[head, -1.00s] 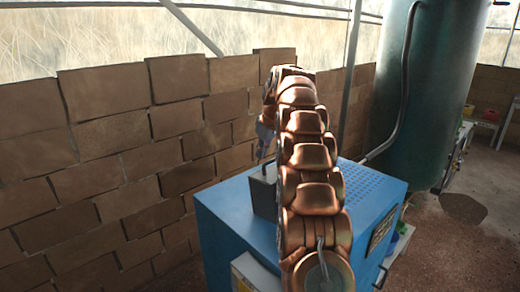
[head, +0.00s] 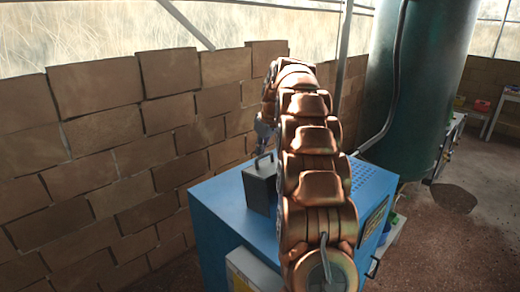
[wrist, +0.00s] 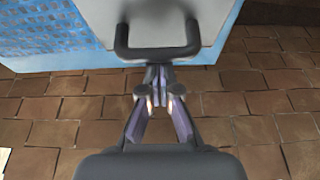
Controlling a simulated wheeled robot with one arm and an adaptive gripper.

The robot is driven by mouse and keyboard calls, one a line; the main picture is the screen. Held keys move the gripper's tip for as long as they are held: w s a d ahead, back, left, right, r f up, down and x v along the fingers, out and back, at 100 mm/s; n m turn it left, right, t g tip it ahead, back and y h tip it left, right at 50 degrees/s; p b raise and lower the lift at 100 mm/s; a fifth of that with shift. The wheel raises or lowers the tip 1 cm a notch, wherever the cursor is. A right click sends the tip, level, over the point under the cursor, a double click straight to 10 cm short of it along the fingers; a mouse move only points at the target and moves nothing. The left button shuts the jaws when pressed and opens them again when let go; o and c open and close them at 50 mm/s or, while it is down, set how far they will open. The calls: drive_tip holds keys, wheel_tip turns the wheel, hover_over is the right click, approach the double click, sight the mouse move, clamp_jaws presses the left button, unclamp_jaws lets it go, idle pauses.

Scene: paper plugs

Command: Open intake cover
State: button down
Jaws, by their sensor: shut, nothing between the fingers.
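The intake cover appears to be the dark box (head: 260,190) with a thin loop handle (head: 263,161) on top of the blue machine. In the wrist view the dark U-shaped handle (wrist: 157,53) stands out from a light grey face (wrist: 160,20). My gripper (head: 263,140) is just above and behind the box in the head view, partly hidden by my arm. In the wrist view my gripper (wrist: 158,76) is shut and empty, its fingertips right at the handle's crossbar. I cannot tell whether they touch it.
The blue machine (head: 225,225) has a perforated top section (head: 375,180). A block wall (head: 100,150) runs behind it on the left. A large green tank (head: 425,90) with a pipe stands at the back right.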

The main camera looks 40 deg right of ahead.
drive_tip(key=shift+s+b, duration=0.1)
drive_tip(key=shift+b, duration=0.25)
drive_tip(key=shift+s+d+t+b, duration=0.15)
drive_tip(key=shift+s+t+b, duration=0.3)
drive_tip(key=shift+b, duration=0.55)
drive_tip(key=s+b, duration=0.1)
drive_tip(key=s+r+t+b, duration=0.1)
drive_tip(key=b, duration=0.1)
drive_tip(key=s+b, duration=0.1)
drive_tip(key=b, duration=0.1)
drive_tip(key=shift+s+d+r+t, duration=0.15)
drive_tip(key=shift+s+r+t, duration=0.05)
drive_tip(key=shift+r+t, duration=0.15)
drive_tip(key=shift+r, duration=0.25)
drive_tip(key=shift+s+d+r, duration=0.1)
drive_tip(key=shift+s+r, duration=0.1)
drive_tip(key=shift+r, duration=0.1)
drive_tip(key=v, duration=1.1)
drive_tip(key=shift+d, duration=0.1)
